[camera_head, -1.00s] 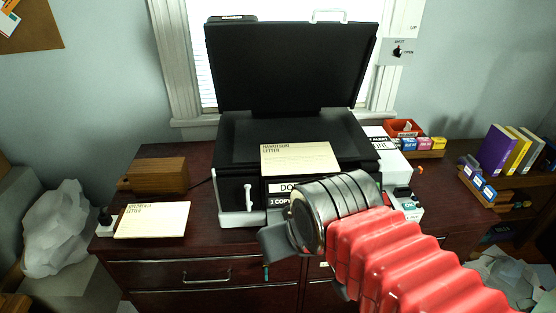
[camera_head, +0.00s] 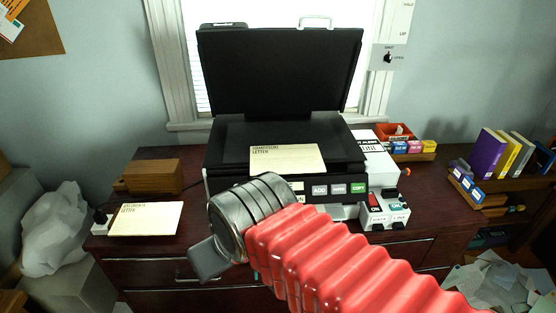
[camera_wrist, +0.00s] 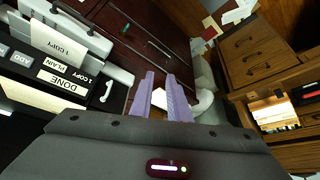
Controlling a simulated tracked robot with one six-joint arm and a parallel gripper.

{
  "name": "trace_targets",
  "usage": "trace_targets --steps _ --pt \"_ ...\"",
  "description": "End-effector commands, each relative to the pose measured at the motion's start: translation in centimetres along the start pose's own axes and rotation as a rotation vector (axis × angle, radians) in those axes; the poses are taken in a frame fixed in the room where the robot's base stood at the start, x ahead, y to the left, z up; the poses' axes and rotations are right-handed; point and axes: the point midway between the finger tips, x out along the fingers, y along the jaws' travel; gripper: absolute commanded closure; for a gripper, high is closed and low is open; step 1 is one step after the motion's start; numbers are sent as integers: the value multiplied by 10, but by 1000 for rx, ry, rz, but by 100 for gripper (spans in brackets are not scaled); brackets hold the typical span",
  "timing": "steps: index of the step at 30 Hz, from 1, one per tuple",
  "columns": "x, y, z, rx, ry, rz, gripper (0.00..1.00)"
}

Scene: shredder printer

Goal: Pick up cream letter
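One cream letter (camera_head: 287,160) lies on the front of the open black printer (camera_head: 232,137). A second cream letter (camera_head: 146,219) lies flat on the left part of the dark red desk (camera_head: 150,250). Both have the word LETTER in print at the top left. My gripper (camera_head: 208,262) hangs in front of the desk, right of and below the second letter; its fingers are not clear in the head view. In the wrist view its two lilac fingers (camera_wrist: 160,75) are apart, with a gap between them, and hold nothing.
A wooden box (camera_head: 152,177) stands behind the left letter. A white switch panel (camera_head: 385,212) sits right of the printer, and a red tray (camera_head: 395,132) stands behind. A pale bag (camera_head: 55,228) is at the far left. The raised printer lid (camera_head: 280,70) blocks the window.

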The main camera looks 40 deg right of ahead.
Motion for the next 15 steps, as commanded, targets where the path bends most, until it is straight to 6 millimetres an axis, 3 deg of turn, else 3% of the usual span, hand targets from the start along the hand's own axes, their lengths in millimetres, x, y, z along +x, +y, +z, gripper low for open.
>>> trace_targets --steps 15 --pt "5 3 3 26 -34 -10 84"
